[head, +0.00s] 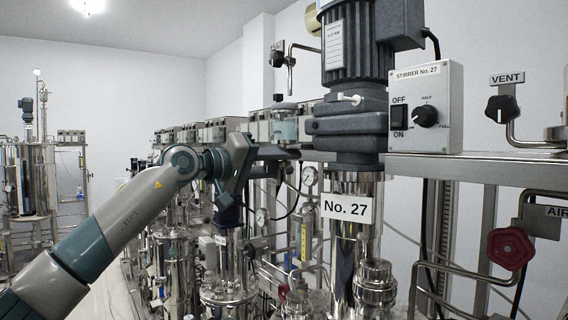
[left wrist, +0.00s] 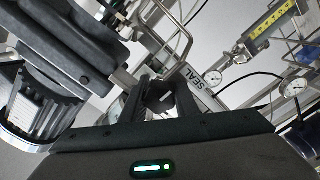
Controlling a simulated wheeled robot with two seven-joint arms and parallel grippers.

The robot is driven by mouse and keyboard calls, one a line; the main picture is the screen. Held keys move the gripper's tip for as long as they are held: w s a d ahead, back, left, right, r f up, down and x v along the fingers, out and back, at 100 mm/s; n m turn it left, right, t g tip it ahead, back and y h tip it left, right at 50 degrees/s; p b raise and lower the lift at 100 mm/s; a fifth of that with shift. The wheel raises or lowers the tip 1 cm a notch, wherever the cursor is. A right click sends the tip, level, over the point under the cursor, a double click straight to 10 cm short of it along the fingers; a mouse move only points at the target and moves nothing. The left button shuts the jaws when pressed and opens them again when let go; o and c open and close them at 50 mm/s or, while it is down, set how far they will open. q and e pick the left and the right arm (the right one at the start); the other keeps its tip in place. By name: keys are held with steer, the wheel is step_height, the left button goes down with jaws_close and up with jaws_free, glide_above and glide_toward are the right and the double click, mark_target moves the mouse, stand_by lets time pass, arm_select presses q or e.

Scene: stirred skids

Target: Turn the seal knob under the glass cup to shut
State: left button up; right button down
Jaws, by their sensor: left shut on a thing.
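The glass cup (head: 285,128) stands left of the big grey motor in the head view, with a metal lid on top. My left gripper (head: 292,152) reaches in from the left just below the cup and hides the seal knob there. In the left wrist view the dark seal knob (left wrist: 158,95), with a pale pointer line, sits between the fingers of my left gripper (left wrist: 160,92). The gripper is shut on it. The SEAL label (left wrist: 207,78) is beside the knob. My right gripper is not in view.
The grey motor (head: 357,45) and the No. 27 column (head: 348,240) stand close to the right of my gripper. A switch box (head: 425,108), a VENT knob (head: 502,108) and a red AIR knob (head: 510,248) are further right. Gauges (head: 309,176) and pipes crowd below.

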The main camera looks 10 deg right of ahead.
mark_target(266, 164)
arm_select(q)
steer(key=shift+f, duration=0.1)
stand_by(0.3)
steer(key=o, duration=0.8)
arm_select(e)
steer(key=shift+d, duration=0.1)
arm_select(q)
steer(key=shift+a, duration=0.1)
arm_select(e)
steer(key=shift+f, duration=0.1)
